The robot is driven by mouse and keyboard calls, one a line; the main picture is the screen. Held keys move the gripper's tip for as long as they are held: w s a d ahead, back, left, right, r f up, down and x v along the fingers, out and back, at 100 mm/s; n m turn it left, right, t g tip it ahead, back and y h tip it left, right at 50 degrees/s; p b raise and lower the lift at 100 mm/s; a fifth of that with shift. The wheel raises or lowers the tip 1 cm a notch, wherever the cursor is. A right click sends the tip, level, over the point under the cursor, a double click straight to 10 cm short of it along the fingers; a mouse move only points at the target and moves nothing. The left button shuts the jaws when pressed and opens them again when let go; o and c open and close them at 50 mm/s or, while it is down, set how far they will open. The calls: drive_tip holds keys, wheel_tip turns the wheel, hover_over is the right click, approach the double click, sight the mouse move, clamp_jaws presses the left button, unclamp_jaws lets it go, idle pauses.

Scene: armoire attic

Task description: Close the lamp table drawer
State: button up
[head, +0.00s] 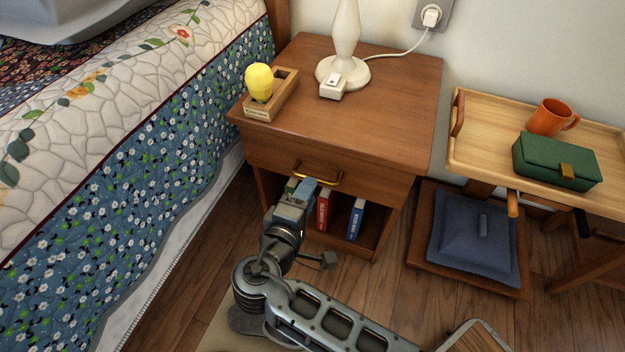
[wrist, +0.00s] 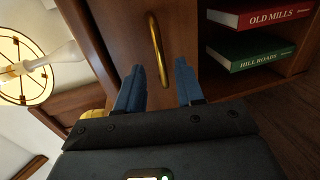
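The lamp table (head: 390,120) is brown wood and stands beside the bed. Its drawer front (head: 375,187) sits just under the top; I cannot tell whether it is fully flush. A curved brass handle (head: 325,184) is on the drawer front, and it also shows in the wrist view (wrist: 157,48). My gripper (head: 305,186) is in front of the drawer at the handle's left part, hiding some of it. In the wrist view my gripper's blue fingers (wrist: 160,82) are apart, with the handle seen between and beyond their tips. I cannot tell whether they touch it.
A lamp (head: 345,65) and a wooden holder with a yellow bulb (head: 259,82) stand on top. Books (head: 355,220) are in the open shelf below the drawer. The bed (head: 150,165) is close on the left. A tray table (head: 480,135) and a low stool with a blue cushion (head: 475,240) are right.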

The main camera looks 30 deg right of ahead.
drive_tip(key=shift+p+v, duration=0.3)
drive_tip(key=shift+v, duration=1.3)
drive_tip(key=s+d+f+n+y, duration=0.1)
drive_tip(key=s+d+f+y, duration=0.2)
drive_tip(key=s+f+y, duration=0.6)
drive_tip(key=s+a+r+m+t+y, duration=0.1)
drive_tip(key=s+r+m+y, duration=0.1)
drive_tip(key=s+r, duration=0.5)
drive_tip(key=s+a+r+m+t+y, duration=0.1)
drive_tip(key=s+r+m+t+y, duration=0.15)
drive_tip(key=s, duration=0.95)
drive_tip(key=s+d+r+m+t+p, duration=0.1)
drive_tip(key=s+r+m+p, duration=0.1)
drive_tip(key=r+p, duration=1.2)
drive_tip(key=s+d+r+m+t+p, duration=0.1)
drive_tip(key=s+r+p, duration=0.1)
drive_tip(key=r+p, duration=1.3)
wheel_tip(320, 180, up, 13)
drive_tip(key=shift+d+r+m+h, duration=0.2)
drive_tip(key=shift+m+h, duration=0.15)
drive_tip(key=shift+h, duration=0.1)
